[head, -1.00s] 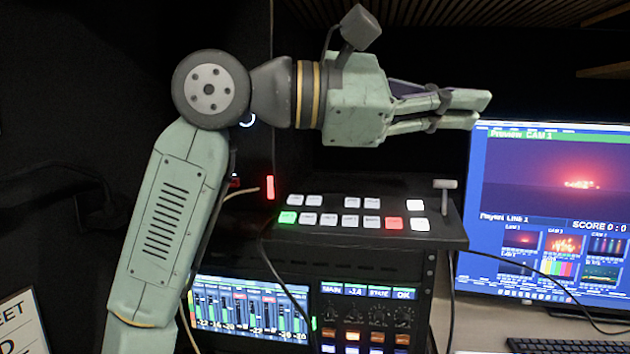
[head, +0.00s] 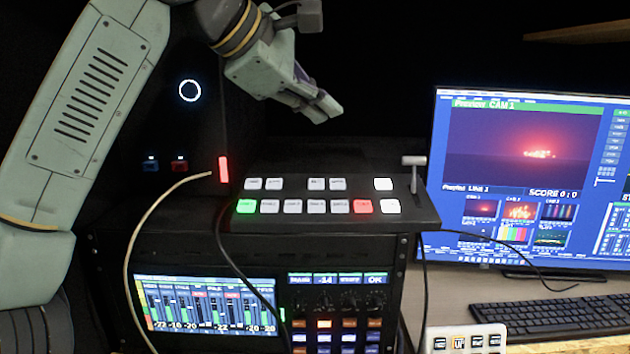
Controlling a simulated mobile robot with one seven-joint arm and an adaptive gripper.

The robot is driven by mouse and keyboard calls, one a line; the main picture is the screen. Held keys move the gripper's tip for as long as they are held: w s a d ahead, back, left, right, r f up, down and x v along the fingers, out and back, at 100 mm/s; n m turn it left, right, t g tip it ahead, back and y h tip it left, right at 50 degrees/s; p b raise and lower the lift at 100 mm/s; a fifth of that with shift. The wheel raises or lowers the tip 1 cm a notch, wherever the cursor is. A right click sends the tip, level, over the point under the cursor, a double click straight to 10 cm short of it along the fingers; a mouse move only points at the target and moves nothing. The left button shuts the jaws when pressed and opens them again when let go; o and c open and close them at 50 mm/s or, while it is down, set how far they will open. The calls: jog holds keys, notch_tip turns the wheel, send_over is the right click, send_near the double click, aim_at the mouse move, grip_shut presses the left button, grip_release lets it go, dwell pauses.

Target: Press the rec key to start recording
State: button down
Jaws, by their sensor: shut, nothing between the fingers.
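I cannot read a rec label on any key. A small dark red key (head: 179,165) sits beside a blue one (head: 151,163) on the dark panel at the left. The switcher (head: 420,210) carries two rows of mostly white keys, with a lit green key (head: 246,206) and a lit red key (head: 362,206). A small white keypad (head: 465,341), partly cut off at the bottom edge, has several dark keys with tiny symbols. My gripper (head: 325,108) is shut and empty, above and behind the switcher, pointing right and down, touching no key.
A monitor (head: 535,150) stands at the right with a black keyboard (head: 550,312) before it. A lever (head: 414,170) rises from the switcher's right end. Cables (head: 128,255) hang over the rack (head: 110,250). An audio screen (head: 205,305) glows below the switcher.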

jog(key=b, duration=0.1)
send_over(316, 185)
jog(key=s, duration=0.2)
jog(key=f, duration=0.7)
jog(key=shift+w+d, duration=0.15)
jog(key=shift+w, duration=0.1)
jog(key=shift+w+f+b, duration=0.2)
jog(key=shift+f+b, duration=0.2)
jog(key=shift+f, duration=0.35)
jog(key=shift+f, duration=0.1)
jog(key=shift+w+f, duration=0.1)
jog(key=shift+f, duration=0.2)
jog(key=shift+w+f+b, duration=0.1)
jog(key=shift+f+b, duration=0.35)
dwell(0.6)
jog(key=shift+r, duration=0.15)
jog(key=shift+s+r+p, duration=0.2)
jog(key=shift+r+p, duration=0.45)
jog(key=shift+r, duration=0.05)
